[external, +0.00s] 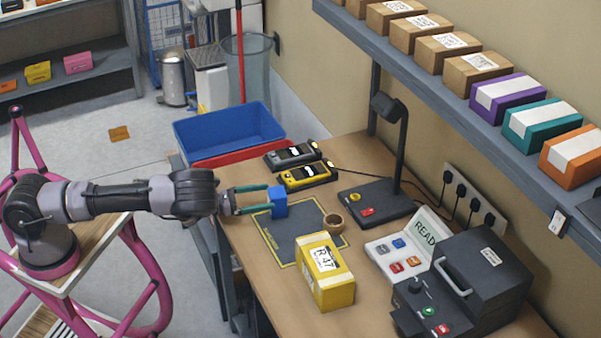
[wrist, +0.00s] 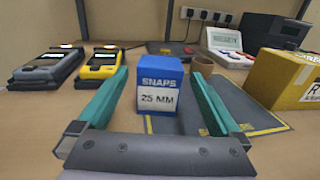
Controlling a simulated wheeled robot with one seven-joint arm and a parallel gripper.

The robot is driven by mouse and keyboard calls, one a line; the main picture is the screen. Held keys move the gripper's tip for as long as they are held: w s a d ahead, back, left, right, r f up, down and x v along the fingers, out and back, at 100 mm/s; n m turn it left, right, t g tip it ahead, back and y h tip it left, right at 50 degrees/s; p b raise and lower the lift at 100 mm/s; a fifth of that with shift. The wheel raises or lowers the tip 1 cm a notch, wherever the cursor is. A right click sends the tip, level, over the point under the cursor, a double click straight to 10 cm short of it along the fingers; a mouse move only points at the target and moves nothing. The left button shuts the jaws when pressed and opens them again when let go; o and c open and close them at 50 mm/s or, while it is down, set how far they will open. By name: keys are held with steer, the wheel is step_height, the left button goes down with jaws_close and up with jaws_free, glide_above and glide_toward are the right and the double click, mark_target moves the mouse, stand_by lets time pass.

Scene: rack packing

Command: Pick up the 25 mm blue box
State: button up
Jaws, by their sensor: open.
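The small blue box (external: 279,203) stands upright on the table at the left part of the dark mat (external: 290,247). In the wrist view the blue box (wrist: 160,88) shows its front label, "SNAPS" and "25 MM". My gripper (external: 258,199) is open with its two teal fingers reaching toward the box. In the wrist view my gripper (wrist: 160,92) has one finger on each side of the box, with a visible gap on both sides. Whether the fingertips reach past the box's front face is hard to tell.
A tape roll (external: 333,223) and a yellow box (external: 325,272) stand right of the blue box. Two handheld devices (external: 303,167) lie behind it. A lamp base (external: 377,205) and a dark machine (external: 466,283) stand farther right. A blue bin (external: 229,133) is beyond the table.

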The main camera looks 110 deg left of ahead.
steer(key=x, duration=0.4)
steer(key=shift+w+a, duration=0.25)
steer(key=shift+w, duration=0.05)
